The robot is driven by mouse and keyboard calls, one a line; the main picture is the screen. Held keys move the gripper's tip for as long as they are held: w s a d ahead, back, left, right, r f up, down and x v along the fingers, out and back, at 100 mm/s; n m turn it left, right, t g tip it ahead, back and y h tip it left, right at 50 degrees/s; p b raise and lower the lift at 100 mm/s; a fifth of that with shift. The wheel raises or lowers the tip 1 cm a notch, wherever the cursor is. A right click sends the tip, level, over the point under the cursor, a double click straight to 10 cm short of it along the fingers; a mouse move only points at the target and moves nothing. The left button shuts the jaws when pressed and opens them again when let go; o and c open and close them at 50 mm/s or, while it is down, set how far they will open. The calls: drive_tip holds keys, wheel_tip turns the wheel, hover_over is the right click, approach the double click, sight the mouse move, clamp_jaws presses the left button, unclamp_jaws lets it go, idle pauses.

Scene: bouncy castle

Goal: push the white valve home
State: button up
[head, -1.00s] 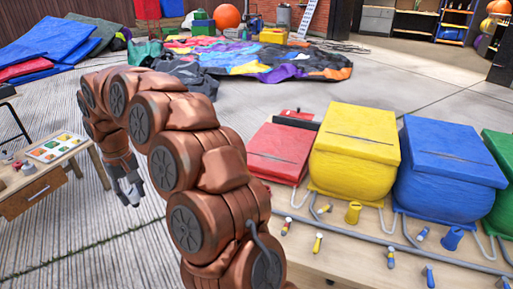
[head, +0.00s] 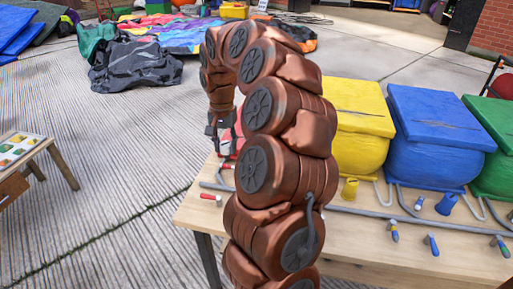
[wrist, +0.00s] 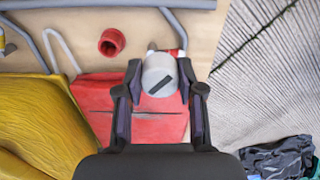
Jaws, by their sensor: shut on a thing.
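The white valve (wrist: 158,74) is a pale round-topped piece with a dark bar across its face. In the wrist view it sits between the fingertips of my gripper (wrist: 159,78), which is shut on it. The wrist view shows it above the far edge of the red box (wrist: 135,118), near the grey pipe; the gap to the bench is hard to judge. A small red-and-white fitting (wrist: 181,54) is just beyond it. In the head view my gripper (head: 216,131) is at the bench's left end, and my arm hides the valve.
A red cup-like piece (wrist: 111,42) stands left of the valve. Yellow (head: 360,125) and blue (head: 435,140) boxes stand right along the bench (head: 200,212). Coloured handles sit by the grey pipe.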

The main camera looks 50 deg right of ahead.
drive_tip(key=s+d+m, duration=0.4)
drive_tip(key=s+d, duration=0.2)
drive_tip(key=s, duration=0.1)
drive_tip(key=shift+w+d+f+b, duration=0.1)
drive_tip(key=shift+f+b, duration=0.4)
drive_tip(key=shift+f, duration=1)
drive_tip(key=shift+d+f+b, duration=0.1)
drive_tip(key=shift+f+b, duration=0.35)
drive_tip(key=shift+f, duration=1.05)
drive_tip(key=shift+a+b, duration=0.1)
drive_tip(key=shift+b, duration=0.4)
drive_tip(key=shift+f+b, duration=1.4)
drive_tip(key=shift+f, duration=0.15)
idle(0.6)
drive_tip(key=o, duration=1.1)
wheel_tip(320, 180, up, 12)
